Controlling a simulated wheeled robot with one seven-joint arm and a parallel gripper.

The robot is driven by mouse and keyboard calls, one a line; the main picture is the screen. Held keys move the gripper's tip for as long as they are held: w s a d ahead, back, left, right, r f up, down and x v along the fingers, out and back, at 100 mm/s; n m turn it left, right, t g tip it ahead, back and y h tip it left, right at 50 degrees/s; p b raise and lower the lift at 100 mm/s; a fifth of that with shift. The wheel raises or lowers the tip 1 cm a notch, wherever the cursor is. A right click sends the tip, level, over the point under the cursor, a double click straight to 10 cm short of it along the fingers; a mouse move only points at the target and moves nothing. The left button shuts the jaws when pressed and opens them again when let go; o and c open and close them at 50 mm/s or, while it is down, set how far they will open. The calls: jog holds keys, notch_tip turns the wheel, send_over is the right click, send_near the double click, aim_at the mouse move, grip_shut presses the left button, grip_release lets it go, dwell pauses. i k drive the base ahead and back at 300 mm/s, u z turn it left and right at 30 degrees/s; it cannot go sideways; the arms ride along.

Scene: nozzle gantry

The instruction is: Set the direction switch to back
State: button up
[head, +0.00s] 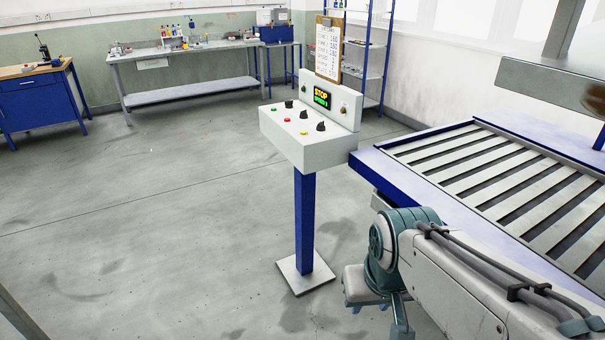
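The control box (310,152) is a white sloped console on a blue post. Its top carries three black rotary knobs in a row: a far-left one (289,104), a middle one (303,114) and a near-right one (320,127). I cannot read labels, so which is the direction switch, and its setting, cannot be told. The small display (321,97) reads STOP in yellow, with a smaller green line below. My gripper (398,322) hangs low at the bottom, right of the post and away from the knobs. Its fingers are partly hidden, and their opening is unclear.
Green (273,110), red (287,119) and yellow (304,133) buttons sit beside the knobs. A slatted machine bed (440,181) with a blue frame stands close on the right. A workbench (190,49) and a blue cabinet (33,110) are at the back. The floor at left is clear.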

aim_at(320, 127)
jog(key=z, duration=0.25)
jog(key=i, duration=1.95)
jog(key=u, duration=0.4)
